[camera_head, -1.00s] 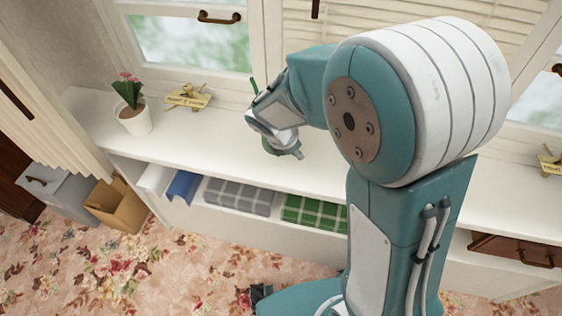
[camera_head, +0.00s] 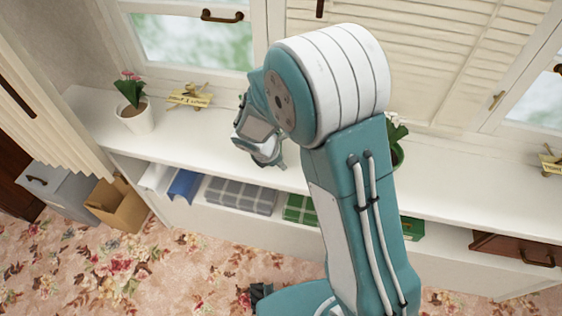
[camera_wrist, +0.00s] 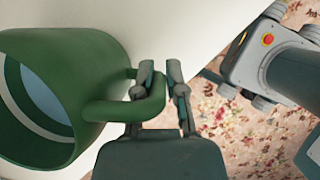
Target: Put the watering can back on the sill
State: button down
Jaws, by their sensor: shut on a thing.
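The green watering can (camera_wrist: 60,95) fills the left of the wrist view, its round mouth toward the left edge and a pale blue inside showing. My gripper (camera_wrist: 161,80) is shut on its green handle, between the two dark fingers. In the head view, my gripper (camera_head: 262,150) is over the left part of the white sill (camera_head: 450,192); the can is hidden there behind my arm. Whether the can touches the sill cannot be told.
Another plant (camera_head: 397,140) is partly behind my arm. Folded cloths (camera_head: 241,195) lie on the shelf below. The sill's right part looks clear up to another yellow ornament (camera_head: 551,160).

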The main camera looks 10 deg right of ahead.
jog(key=c, duration=0.8)
grip_release()
jog(key=shift+a, duration=0.25)
jog(key=shift+o, duration=0.5)
jog(key=shift+a, duration=0.1)
jog(key=shift+d, duration=0.45)
jog(key=shift+r, duration=0.15)
jog(key=v, duration=1.2)
jog(key=shift+a, duration=0.15)
jog(key=s+d+r+m+t+y, duration=0.1)
jog(key=s+d+r+m+y, duration=0.1)
jog(key=s+d+r+m, duration=0.4)
jog(key=s+d+r+m+t+y, duration=0.2)
jog(key=s+d+r+m, duration=0.4)
jog(key=s+m, duration=0.6)
notch_tip(320, 180, up, 2)
jog(key=m, duration=0.4)
jog(key=shift+s+m, duration=0.3)
jog(key=shift+s, duration=0.1)
